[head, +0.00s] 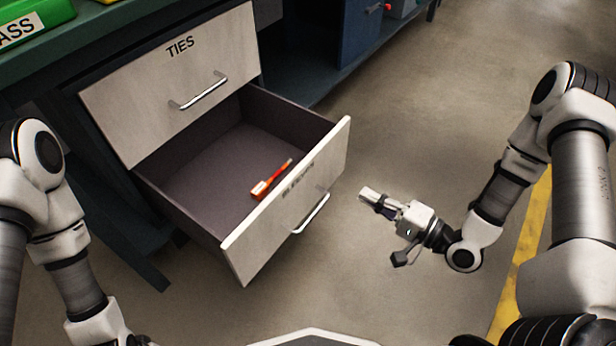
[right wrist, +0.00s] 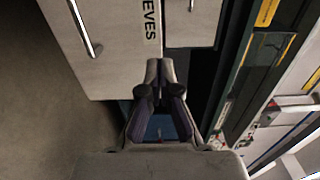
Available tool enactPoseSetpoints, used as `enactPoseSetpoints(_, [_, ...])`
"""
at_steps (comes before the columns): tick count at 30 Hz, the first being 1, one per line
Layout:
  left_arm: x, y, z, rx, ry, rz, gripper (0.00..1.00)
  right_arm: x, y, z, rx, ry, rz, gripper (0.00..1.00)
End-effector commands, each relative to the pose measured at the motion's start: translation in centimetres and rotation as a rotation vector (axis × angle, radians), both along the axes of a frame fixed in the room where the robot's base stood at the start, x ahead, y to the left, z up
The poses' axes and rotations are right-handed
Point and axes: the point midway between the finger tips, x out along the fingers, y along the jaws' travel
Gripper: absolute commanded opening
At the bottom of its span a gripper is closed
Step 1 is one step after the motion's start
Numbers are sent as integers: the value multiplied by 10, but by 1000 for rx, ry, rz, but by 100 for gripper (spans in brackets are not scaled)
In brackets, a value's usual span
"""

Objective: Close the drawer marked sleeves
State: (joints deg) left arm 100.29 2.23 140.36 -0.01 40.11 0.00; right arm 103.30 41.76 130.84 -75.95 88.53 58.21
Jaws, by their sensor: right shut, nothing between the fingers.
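The sleeves drawer (head: 290,205) is the lower drawer and stands pulled out, its pale front facing right with a metal handle (head: 312,214). The drawer's front, with part of its label, also shows in the right wrist view (right wrist: 118,60). A red-orange tool (head: 268,182) lies inside it near the front panel. My right gripper (head: 367,194) is shut and empty, to the right of the drawer front and apart from it in the head view. In the right wrist view its fingertips (right wrist: 160,68) point toward the front beside the label. My left gripper is out of view; only its arm shows.
The drawer marked TIES (head: 170,80) sits above and is closed. A green workbench top (head: 110,30) runs above the drawers. A blue cabinet (head: 358,40) stands behind. The floor (head: 430,110) right of the drawer is clear, with a yellow line (head: 525,250) farther right.

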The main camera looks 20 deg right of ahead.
Motion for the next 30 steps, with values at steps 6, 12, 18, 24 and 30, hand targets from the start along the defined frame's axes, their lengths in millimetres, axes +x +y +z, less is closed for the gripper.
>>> enactPoseSetpoints(6, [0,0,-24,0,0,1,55,29,25,-5,-5,-3,10,0])
enactPoseSetpoints(12, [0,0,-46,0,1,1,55,63,53,-5,-7,-3,11,0])
enactPoseSetpoints(18, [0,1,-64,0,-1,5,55,93,76,-4,-7,-3,7,0])
enactPoseSetpoints(24, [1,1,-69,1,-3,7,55,105,84,-1,-5,0,4,0])
enactPoseSetpoints(30, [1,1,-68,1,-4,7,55,106,84,0,-4,2,3,0])
